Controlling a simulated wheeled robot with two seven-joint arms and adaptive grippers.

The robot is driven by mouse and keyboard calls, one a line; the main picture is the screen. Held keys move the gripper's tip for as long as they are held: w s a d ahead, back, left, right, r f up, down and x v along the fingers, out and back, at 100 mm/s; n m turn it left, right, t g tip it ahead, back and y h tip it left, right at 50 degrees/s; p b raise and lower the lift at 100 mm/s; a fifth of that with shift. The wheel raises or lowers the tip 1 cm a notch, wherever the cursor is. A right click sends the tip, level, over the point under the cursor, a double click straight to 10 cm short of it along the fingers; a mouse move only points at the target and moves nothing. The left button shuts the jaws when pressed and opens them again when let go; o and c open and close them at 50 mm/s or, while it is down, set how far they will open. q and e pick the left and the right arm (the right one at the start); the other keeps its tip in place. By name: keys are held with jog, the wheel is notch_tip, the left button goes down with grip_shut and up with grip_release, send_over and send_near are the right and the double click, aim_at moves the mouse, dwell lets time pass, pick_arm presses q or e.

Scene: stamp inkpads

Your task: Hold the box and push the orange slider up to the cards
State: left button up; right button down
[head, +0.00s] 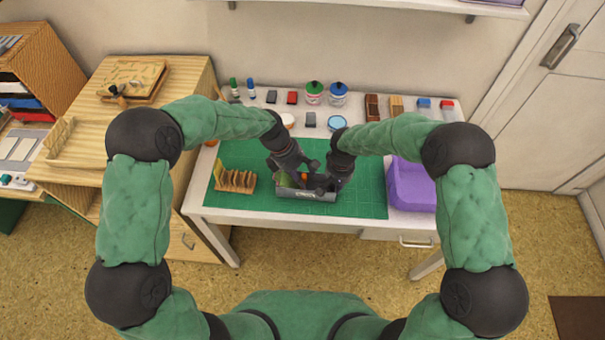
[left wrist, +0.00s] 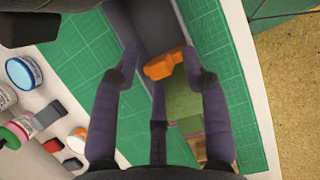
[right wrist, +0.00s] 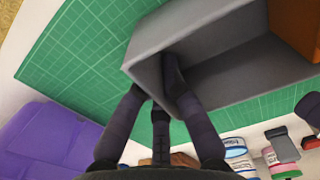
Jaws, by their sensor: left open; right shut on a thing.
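The grey open box (head: 308,196) stands on the green cutting mat (head: 355,185). The orange slider (left wrist: 166,63) sits inside it, and a bit of it shows in the head view (head: 304,177). Green cards (left wrist: 185,105) stand in the box on the left of the slider in the head view, with a gap between them. My right gripper (right wrist: 155,85) is shut on the box wall at its right end, one finger inside. My left gripper (left wrist: 163,75) is open over the box, its fingers around the slider's area; I cannot tell if they touch it.
A wooden rack (head: 234,181) stands on the mat left of the box. A purple bin (head: 411,187) is at the right. Ink jars (head: 338,94), stamps and inkpads line the back of the table. The mat in front of the rack is clear.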

pick_arm(q)
jog(key=shift+f, duration=0.2)
grip_shut()
jog(key=shift+w+a, duration=0.1)
jog(key=shift+a, duration=1.6)
grip_release()
jog(key=shift+d, duration=0.1)
jog(key=shift+r, duration=0.1)
jog(key=v, duration=1.1)
jog(key=shift+r, duration=0.4)
